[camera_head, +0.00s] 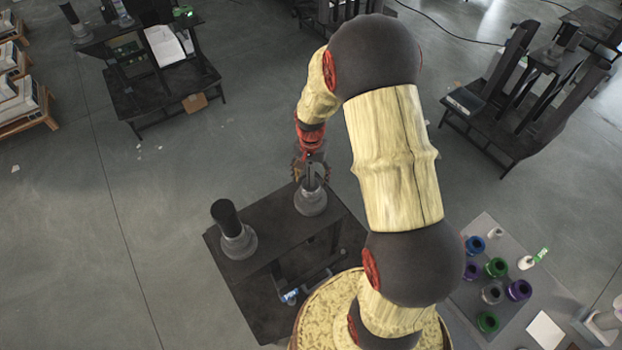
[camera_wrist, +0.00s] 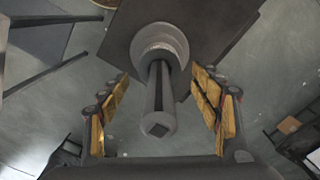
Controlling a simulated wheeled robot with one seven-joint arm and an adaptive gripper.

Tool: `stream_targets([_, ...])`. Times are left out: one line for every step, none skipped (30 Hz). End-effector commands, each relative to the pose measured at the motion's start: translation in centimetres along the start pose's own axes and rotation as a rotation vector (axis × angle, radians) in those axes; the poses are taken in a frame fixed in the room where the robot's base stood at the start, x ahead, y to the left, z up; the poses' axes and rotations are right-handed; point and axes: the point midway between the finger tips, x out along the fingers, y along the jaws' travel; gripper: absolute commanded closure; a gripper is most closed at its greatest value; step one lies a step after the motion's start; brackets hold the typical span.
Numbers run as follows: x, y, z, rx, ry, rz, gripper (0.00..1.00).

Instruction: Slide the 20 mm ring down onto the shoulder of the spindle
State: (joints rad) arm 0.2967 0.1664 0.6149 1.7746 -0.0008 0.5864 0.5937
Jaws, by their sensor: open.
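A grey spindle (camera_wrist: 160,95) runs between the two fingers of my gripper (camera_wrist: 160,84) in the wrist view. Its square end points toward the camera, and its foot widens into a round, stepped grey collar (camera_wrist: 160,42). I cannot tell whether a separate ring is part of that collar. In the head view my gripper (camera_head: 311,170) is over the spindle's round grey base (camera_head: 310,202) on a dark stand (camera_head: 280,238). The gripper is open, with a gap on both sides of the shaft. I cannot identify a ring marked 20 mm.
A second spindle (camera_head: 226,213) with a dark shaft stands to the left on the same stand. A grey side table (camera_head: 478,318) at lower right holds several blue, green, purple and grey rings and a small bottle (camera_head: 527,262). Other dark stands are farther back.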

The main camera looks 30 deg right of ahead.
Motion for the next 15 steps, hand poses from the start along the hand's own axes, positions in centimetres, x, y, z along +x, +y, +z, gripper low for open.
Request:
stream_targets([-1.1,-0.1,-0.1,0.0,0.005,-0.003,0.36])
stream_targets([-1.8,-0.1,-0.1,0.0,0.004,-0.003,0.36])
stream_targets([-2.6,-0.1,-0.1,0.0,0.005,-0.004,0.36])
stream_targets([-3.2,-0.1,-0.1,0.0,0.004,-0.003,0.36])
stream_targets([-3.9,-0.1,-0.1,0.0,0.005,-0.003,0.36])
stream_targets([-4.7,-0.1,-0.1,0.0,0.005,-0.003,0.36])
stream_targets([-5.3,-0.1,-0.1,0.0,0.005,-0.003,0.36])
stream_targets([-5.9,-0.1,-0.1,0.0,0.004,-0.003,0.36])
stream_targets([-6.6,-0.1,-0.1,0.0,0.004,-0.002,0.36])
stream_targets([-7.1,-0.1,-0.1,0.0,0.004,-0.003,0.36])
stream_targets([-7.6,-0.1,-0.1,0.0,0.004,-0.003,0.36])
stream_targets([-8.2,-0.1,-0.1,0.0,0.003,-0.002,0.36])
stream_targets([-8.5,-0.1,-0.1,0.0,0.003,-0.002,0.36])
stream_targets([-8.8,-0.1,-0.1,0.0,0.002,-0.001,0.36])
stream_targets([-9.2,0.0,-0.1,0.0,0.002,-0.001,0.36])
